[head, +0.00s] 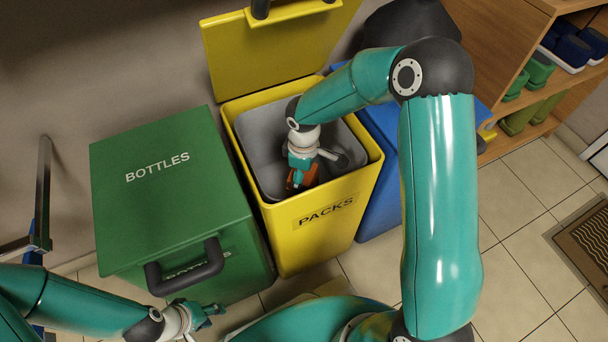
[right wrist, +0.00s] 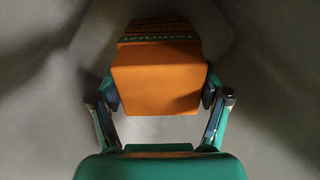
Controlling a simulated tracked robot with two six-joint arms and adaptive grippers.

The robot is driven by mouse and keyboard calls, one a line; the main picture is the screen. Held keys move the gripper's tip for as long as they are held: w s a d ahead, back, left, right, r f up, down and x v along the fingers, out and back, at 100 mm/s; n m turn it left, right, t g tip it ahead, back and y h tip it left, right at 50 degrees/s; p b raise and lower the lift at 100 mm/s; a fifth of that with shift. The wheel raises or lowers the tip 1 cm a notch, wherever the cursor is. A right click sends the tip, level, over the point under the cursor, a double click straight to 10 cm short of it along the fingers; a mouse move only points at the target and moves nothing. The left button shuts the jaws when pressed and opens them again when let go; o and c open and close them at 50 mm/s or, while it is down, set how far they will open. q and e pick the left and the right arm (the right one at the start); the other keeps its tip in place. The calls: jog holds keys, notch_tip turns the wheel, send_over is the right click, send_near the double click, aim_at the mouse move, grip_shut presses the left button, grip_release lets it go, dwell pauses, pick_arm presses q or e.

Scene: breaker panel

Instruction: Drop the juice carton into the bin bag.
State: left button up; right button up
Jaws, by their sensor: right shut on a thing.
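The juice carton (head: 306,177) is orange and hangs inside the open yellow bin marked PACKS (head: 318,224). My right gripper (head: 298,170) reaches down into this bin and is shut on the carton.
The yellow lid (head: 262,58) stands raised behind its bin. The green BOTTLES bin (head: 160,200) is closed, on the left. A blue bin (head: 380,205) stands on the right, with a dark bag-like shape (head: 412,22) behind. A wooden shelf (head: 490,40) is further right.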

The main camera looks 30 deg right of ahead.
jog(key=shift+f+b, duration=0.45)
jog(key=shift+f, duration=0.15)
jog(key=o, duration=1)
jog(key=shift+o, duration=0.2)
notch_tip(320, 180, up, 12)
jog(key=p, duration=0.5)
jog(key=shift+r, duration=0.65)
